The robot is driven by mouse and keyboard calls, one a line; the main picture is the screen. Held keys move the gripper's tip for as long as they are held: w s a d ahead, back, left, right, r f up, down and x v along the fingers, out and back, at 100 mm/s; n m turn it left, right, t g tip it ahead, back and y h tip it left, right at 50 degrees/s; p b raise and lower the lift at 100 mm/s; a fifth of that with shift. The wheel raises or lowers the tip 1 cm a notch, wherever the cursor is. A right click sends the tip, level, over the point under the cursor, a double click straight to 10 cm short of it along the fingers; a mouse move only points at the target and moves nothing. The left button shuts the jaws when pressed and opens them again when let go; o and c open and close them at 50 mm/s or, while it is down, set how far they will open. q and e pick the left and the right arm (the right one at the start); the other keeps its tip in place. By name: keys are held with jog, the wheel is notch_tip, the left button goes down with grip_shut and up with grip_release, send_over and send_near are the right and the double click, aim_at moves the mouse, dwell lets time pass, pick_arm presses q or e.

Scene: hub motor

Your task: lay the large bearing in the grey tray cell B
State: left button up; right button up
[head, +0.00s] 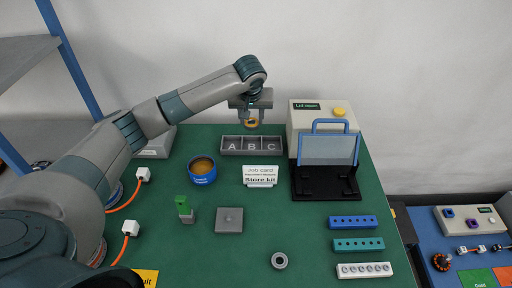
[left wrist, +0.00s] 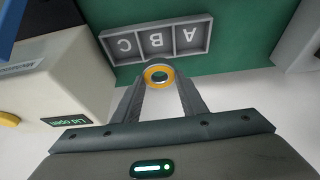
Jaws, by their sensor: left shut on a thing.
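My left gripper (head: 252,119) is shut on a ring-shaped bearing (left wrist: 158,76) with an orange-yellow face and a dark hole. In the head view the bearing (head: 251,124) hangs just above the back edge of the grey tray (head: 222,146), near cells B and C. The tray has three cells marked A, B and C, and they look empty. My right gripper is not in view.
A beige box (head: 303,118) with a "Lid open" label and a black fixture (head: 320,183) with a blue-framed lid stand right of the tray. A job card (head: 260,176) stands in front. A blue cup (head: 202,172) is front left. A grey ring (head: 279,260) lies near the front.

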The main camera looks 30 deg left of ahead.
aim_at(251, 129)
pick_arm(q)
notch_tip(251, 129, down, 6)
jog(key=shift+r+p, duration=0.1)
jog(key=shift+p, duration=0.7)
jog(key=shift+f, duration=0.25)
